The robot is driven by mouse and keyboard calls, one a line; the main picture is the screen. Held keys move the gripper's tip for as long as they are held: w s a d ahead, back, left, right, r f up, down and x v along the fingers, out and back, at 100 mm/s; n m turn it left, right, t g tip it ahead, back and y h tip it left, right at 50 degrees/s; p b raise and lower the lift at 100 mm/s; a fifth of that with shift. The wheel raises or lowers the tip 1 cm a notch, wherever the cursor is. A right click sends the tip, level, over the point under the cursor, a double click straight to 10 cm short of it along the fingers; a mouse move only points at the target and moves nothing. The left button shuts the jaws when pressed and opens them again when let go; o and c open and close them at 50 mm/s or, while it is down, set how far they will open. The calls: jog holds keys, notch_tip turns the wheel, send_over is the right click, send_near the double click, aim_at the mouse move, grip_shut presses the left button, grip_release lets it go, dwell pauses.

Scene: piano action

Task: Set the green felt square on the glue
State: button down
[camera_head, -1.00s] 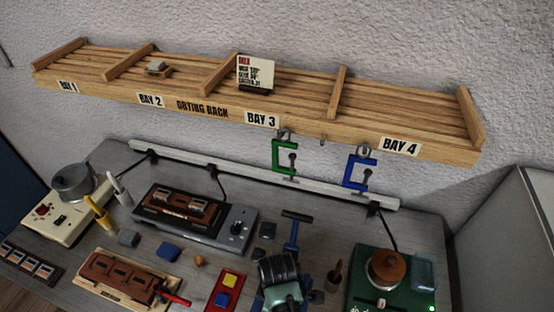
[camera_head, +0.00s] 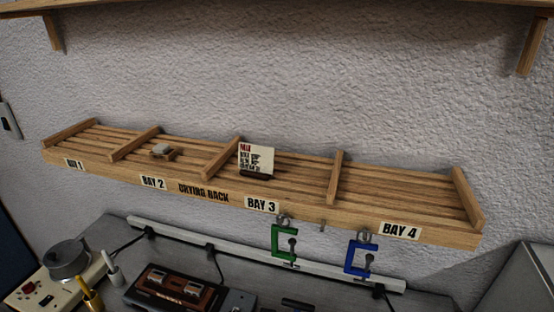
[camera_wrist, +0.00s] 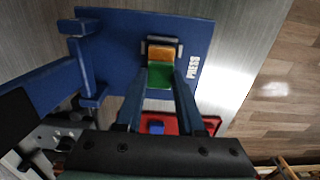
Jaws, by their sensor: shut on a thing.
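In the wrist view my gripper (camera_wrist: 162,72) is shut on the green felt square (camera_wrist: 160,76), which sits between its fingertips. Just beyond it is an amber patch (camera_wrist: 162,53), which looks like the glue, on a small pale-edged block (camera_wrist: 163,40). The block lies on a blue plate (camera_wrist: 118,27) labelled PRESS. My gripper does not show in the head view.
A red tray (camera_wrist: 211,122) with a blue square (camera_wrist: 156,127) lies below the fingers in the wrist view. A blue post and arm (camera_wrist: 85,60) stand left of the plate. The head view shows the drying rack (camera_head: 330,215) with green (camera_head: 285,242) and blue (camera_head: 359,257) clamps hanging.

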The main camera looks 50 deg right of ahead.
jog(key=shift+f+b, duration=0.35)
jog(key=shift+f, duration=0.2)
dwell(0.5)
jog(key=shift+c, duration=2.2)
grip_release()
notch_tip(320, 180, up, 13)
jog(key=shift+b, duration=0.45)
